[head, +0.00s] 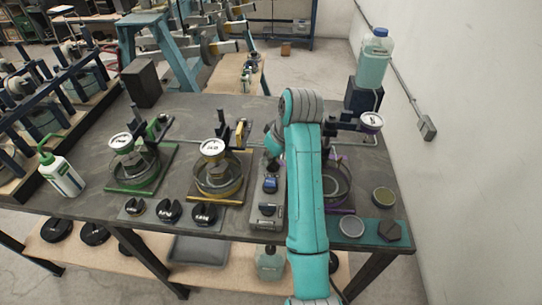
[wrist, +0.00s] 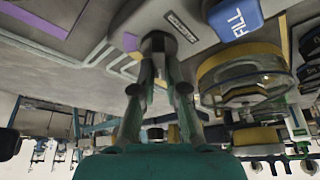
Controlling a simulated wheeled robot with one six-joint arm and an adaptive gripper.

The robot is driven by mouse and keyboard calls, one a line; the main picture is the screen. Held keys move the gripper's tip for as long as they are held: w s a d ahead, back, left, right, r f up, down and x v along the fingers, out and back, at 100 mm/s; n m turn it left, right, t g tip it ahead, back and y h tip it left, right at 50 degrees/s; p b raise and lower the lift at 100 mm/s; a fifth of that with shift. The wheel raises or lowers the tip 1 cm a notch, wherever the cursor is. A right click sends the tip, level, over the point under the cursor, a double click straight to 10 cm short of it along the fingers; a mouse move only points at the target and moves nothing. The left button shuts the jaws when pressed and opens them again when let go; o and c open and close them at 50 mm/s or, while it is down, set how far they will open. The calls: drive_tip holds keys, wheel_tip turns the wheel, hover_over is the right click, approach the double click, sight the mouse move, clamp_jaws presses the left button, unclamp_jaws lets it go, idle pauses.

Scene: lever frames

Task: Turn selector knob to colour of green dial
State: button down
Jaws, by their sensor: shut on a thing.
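The green-marked dial (head: 121,142) is a white round gauge over a green-framed ring at the left of the bench. A purple mark (wrist: 130,42) lies beside the knob; a blue FILL button (wrist: 235,18) is to the right. The fingers cover part of the knob, so I cannot tell where it points. In the head view my arm hides part of this area.
A yellow-framed dial (head: 213,149) stands left of the box, and another dial (head: 372,120) stands to the right near purple parts. Black weights (head: 168,211) lie along the front edge. A green-capped bottle (head: 62,175) stands at the left edge.

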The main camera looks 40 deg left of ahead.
idle(0.4)
drive_tip(key=c, duration=1.2)
unclamp_jaws()
